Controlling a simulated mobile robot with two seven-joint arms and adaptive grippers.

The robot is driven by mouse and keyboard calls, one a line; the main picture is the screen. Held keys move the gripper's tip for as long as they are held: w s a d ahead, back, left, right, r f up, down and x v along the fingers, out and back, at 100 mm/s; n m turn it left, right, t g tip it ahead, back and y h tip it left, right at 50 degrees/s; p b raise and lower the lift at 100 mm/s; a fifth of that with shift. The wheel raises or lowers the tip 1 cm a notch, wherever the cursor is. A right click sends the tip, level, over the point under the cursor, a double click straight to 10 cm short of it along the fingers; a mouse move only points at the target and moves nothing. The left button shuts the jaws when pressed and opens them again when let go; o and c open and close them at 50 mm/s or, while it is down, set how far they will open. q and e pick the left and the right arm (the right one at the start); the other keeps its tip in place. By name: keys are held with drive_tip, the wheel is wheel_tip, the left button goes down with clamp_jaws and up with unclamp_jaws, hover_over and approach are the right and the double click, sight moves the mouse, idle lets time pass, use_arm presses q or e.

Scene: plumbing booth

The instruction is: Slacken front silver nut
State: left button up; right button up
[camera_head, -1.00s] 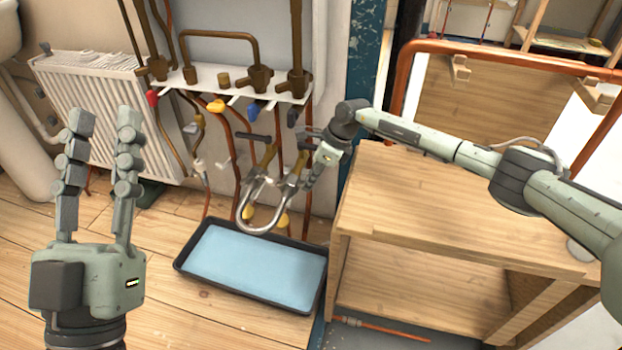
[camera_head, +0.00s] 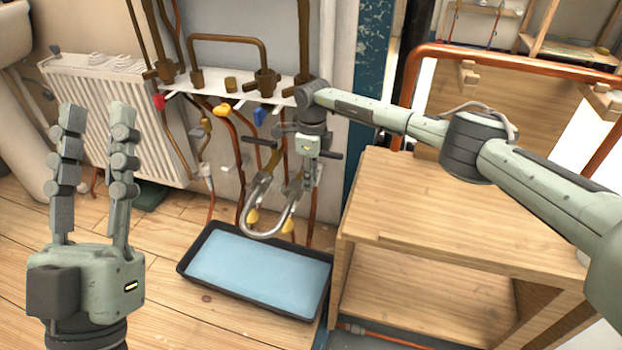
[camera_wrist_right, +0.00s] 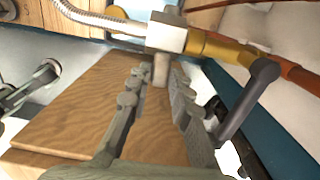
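The silver nut (camera_wrist_right: 166,32) shows in the right wrist view, between the braided silver hose (camera_wrist_right: 95,18) and a brass valve body (camera_wrist_right: 212,46). My right gripper (camera_wrist_right: 156,76) is open there, its fingertips just short of the nut. A short pale stub below the nut shows between the tips. In the head view my right gripper (camera_head: 301,188) points down at the right end of the U-shaped silver hose (camera_head: 264,234) and hides that nut. My left gripper (camera_head: 96,114) is open and empty at the left, far from the pipes.
A black tray with a blue bottom (camera_head: 186,266) lies on the floor under the hose. A wooden bench (camera_head: 450,215) stands at the right. Brown pipes and coloured valve handles sit on a white rail (camera_head: 215,92), beside a white radiator (camera_head: 95,85). The valve's dark lever (camera_wrist_right: 245,100) is close to my right fingers.

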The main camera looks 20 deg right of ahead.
drive_tip(key=o, duration=0.4)
drive_tip(key=shift+c, duration=0.2)
wheel_tip(320, 180, up, 12)
drive_tip(key=shift+d, duration=0.1)
idle(0.4)
